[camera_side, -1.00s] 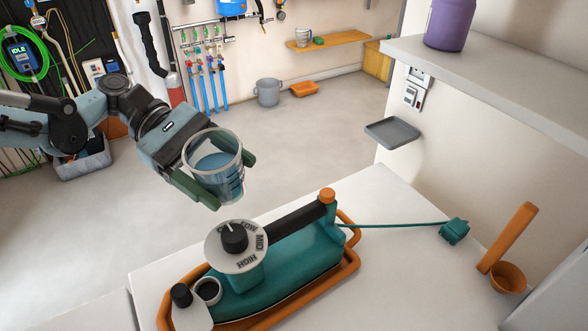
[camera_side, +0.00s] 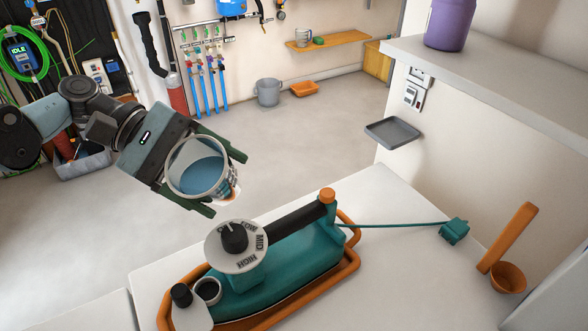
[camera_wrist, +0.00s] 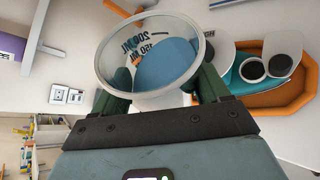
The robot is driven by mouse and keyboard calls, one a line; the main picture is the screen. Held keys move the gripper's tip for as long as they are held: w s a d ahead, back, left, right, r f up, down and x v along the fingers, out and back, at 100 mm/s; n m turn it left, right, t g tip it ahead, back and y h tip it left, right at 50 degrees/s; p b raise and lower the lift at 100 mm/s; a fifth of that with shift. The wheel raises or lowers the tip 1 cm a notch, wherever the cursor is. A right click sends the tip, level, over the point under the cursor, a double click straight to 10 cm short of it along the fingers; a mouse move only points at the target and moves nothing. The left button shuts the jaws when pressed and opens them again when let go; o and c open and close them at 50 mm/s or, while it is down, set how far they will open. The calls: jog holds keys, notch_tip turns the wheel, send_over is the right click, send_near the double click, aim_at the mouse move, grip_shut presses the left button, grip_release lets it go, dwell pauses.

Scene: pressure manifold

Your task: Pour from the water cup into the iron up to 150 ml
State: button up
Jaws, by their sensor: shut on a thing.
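The clear water cup (camera_side: 200,163) with blue water in it is held by my gripper (camera_side: 218,183). My gripper is shut on the cup's sides. The cup is tilted, its mouth facing the side camera, above and behind the iron's dial. No stream of water shows. The wrist view shows the cup (camera_wrist: 150,95) with volume marks, including 200 ML and 150 ML. The teal iron (camera_side: 285,268) lies in an orange tray (camera_side: 352,262). Its round fill opening (camera_side: 208,290) is open at the front left, beside a dark cap (camera_side: 181,295). The opening also shows in the wrist view (camera_wrist: 252,69).
A white dial plate (camera_side: 236,246) with a black knob stands up from the iron, below the cup. A teal plug (camera_side: 454,231) on a cord and an orange ladle (camera_side: 508,262) lie at the right. A grey shelf tray (camera_side: 393,132) is behind.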

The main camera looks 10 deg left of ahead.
jog(key=shift+s+f+m+t, duration=0.25)
jog(key=shift+s+m+t, duration=0.05)
jog(key=shift+s, duration=0.1)
dwell(0.9)
jog(key=shift+s+r+m+t, duration=0.15)
jog(key=shift+r+m+t, duration=0.85)
jog(key=shift+m, duration=0.1)
dwell(2.9)
jog(key=shift+f+m+t, duration=0.3)
jog(key=shift+m+t, duration=0.2)
dwell(1.8)
dwell(0.5)
